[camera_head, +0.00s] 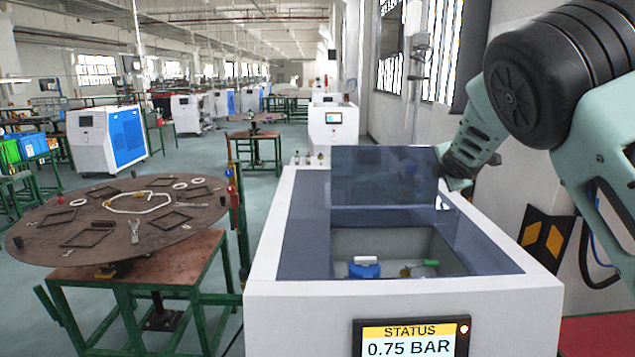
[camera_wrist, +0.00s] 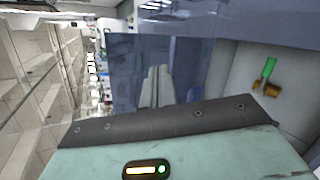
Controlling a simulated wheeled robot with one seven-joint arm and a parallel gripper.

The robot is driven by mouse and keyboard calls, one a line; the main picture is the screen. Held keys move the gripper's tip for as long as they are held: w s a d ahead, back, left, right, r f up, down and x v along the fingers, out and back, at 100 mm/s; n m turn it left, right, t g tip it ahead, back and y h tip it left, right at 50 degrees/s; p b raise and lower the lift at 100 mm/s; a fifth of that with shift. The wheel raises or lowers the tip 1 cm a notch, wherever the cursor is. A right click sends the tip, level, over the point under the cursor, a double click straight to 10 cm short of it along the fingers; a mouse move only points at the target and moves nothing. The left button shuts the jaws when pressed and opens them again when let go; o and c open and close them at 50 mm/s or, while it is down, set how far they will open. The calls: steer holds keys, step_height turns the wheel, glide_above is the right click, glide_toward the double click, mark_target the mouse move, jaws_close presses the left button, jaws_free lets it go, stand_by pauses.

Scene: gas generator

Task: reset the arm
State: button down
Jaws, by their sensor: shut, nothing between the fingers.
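My arm reaches in from the right in the camera_head view. My gripper (camera_head: 441,203) is at the right edge of the raised dark translucent lid (camera_head: 383,178) of the white gas generator (camera_head: 262,277). In the wrist view my gripper's fingers (camera_wrist: 157,78) are together and empty, with the dark blue lid panel behind them. I cannot tell whether they touch the lid. Inside the open compartment are a blue round part with a white top (camera_head: 364,267) and a brass valve with a green handle (camera_head: 420,267). The valve also shows in the wrist view (camera_wrist: 267,78).
The generator's front display (camera_head: 411,338) reads STATUS 0.75 BAR. A round brown table (camera_head: 110,235) with frames and tools stands to the left. A wall with a black and yellow panel (camera_head: 546,238) is close on the right. The aisle floor (camera_head: 190,160) behind is partly clear.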

steer(key=s+a+f+m+g+y+b, duration=0.1)
steer(key=s+a+f+m+g+b, duration=0.15)
steer(key=s+a+f, duration=0.4)
steer(key=s+a+f+m+g+y+b, duration=0.1)
steer(key=s+a+f+m+g+y, duration=0.2)
steer(key=s, duration=0.6)
steer(key=s+a+f+m+g+b, duration=0.1)
steer(key=s+a+f+m+b, duration=0.15)
steer(key=s+a+f, duration=0.45)
steer(key=s+a+f+m+g+b, duration=0.2)
steer(key=s, duration=1.4)
steer(key=s+a+f+m+g+b, duration=0.1)
steer(key=s+f+m+g+b, duration=0.1)
steer(key=s, duration=1.4)
steer(key=shift+a+f+g+b, duration=0.3)
steer(key=shift+a+g+b, duration=0.05)
steer(key=shift+g, duration=0.5)
